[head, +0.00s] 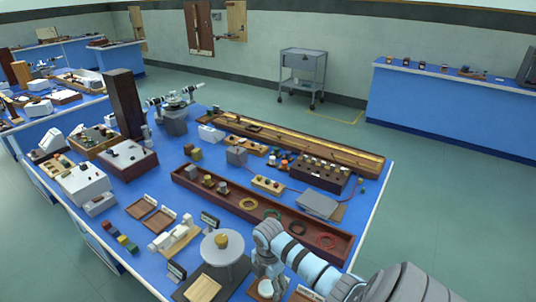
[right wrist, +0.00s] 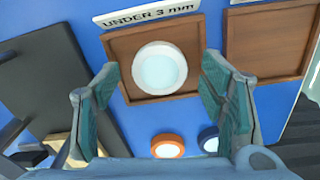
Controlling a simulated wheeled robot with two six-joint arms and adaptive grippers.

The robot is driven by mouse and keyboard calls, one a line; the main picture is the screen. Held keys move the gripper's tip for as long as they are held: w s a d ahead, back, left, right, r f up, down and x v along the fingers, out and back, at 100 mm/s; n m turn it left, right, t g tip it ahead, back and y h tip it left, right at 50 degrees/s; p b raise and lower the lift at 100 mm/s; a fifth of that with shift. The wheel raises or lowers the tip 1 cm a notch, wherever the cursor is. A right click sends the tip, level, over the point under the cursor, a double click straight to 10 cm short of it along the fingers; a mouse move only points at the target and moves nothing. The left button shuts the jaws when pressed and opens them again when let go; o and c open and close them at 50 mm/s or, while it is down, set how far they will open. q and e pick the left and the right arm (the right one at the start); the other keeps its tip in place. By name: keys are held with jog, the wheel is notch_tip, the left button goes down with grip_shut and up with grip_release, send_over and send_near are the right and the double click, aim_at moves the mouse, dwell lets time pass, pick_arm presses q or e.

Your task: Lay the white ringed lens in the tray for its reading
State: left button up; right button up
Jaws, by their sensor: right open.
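The white ringed lens (right wrist: 160,68) lies flat inside a shallow brown wooden tray (right wrist: 122,42) in the right wrist view. A sign reading "UNDER 3 mm" (right wrist: 150,14) stands at the tray's far edge. My right gripper (right wrist: 158,86) is open, with one finger on each side of the tray's near part and the lens between and slightly beyond the fingertips. No finger visibly touches the lens. In the head view my right gripper (head: 266,272) hangs over the front of the bench, with the lens (head: 265,288) just below it. My left gripper is not in view.
An orange-ringed lens (right wrist: 167,146) and a blue-ringed lens (right wrist: 209,138) lie nearer on the blue bench. A second wooden tray (right wrist: 265,42) is at the right. A round grey stand (head: 222,258) and a long brown trough (head: 262,216) are close to my right arm.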

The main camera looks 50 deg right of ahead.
aim_at(268, 286)
notch_tip(268, 286, up, 11)
jog(key=p, duration=0.1)
jog(key=shift+r, duration=0.2)
